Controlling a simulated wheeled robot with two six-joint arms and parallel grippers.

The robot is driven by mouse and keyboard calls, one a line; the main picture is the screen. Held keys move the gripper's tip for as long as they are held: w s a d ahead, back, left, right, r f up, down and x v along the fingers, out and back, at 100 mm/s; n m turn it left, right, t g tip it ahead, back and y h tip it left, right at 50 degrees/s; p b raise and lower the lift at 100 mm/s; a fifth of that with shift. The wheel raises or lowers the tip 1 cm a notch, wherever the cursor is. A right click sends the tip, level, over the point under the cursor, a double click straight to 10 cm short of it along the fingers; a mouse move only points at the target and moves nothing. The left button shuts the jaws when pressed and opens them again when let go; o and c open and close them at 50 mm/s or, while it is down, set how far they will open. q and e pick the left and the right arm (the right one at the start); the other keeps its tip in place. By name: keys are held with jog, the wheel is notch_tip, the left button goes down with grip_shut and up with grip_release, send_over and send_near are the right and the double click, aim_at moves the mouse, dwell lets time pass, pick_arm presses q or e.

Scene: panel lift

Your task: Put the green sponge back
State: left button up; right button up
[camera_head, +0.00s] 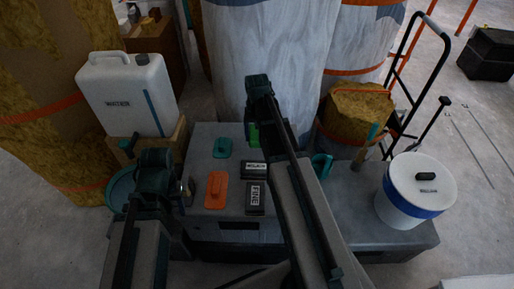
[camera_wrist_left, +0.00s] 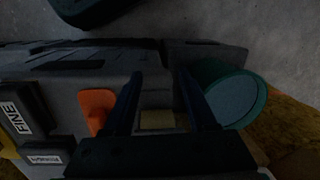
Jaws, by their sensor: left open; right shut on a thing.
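A bright green sponge (camera_head: 253,135) shows in the head view, mostly hidden behind my right arm above the grey case top. My right gripper (camera_head: 250,118) is shut on it; its fingertips are largely hidden. My left gripper (camera_wrist_left: 160,74) is open in the left wrist view, pointing down near the left end of the case. A dull yellow block (camera_wrist_left: 157,119) shows between its fingers, apart from them as far as I can tell.
The grey case (camera_head: 203,139) carries an orange float (camera_head: 216,189), a teal float (camera_head: 222,148) and black blocks, one marked FINE (camera_head: 255,197). A white water canister (camera_head: 128,95), teal bucket (camera_wrist_left: 238,100) and white bucket (camera_head: 414,190) stand around. Wrapped columns (camera_head: 262,45) rise behind.

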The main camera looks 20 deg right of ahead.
jog(key=shift+f, duration=0.1)
notch_tip(320, 180, down, 4)
jog(key=b, duration=0.3)
jog(key=shift+b, duration=0.35)
jog(key=shift+r, duration=0.25)
jog(key=shift+c, duration=0.8)
jog(key=o, duration=1.5)
jog(key=shift+r, duration=0.15)
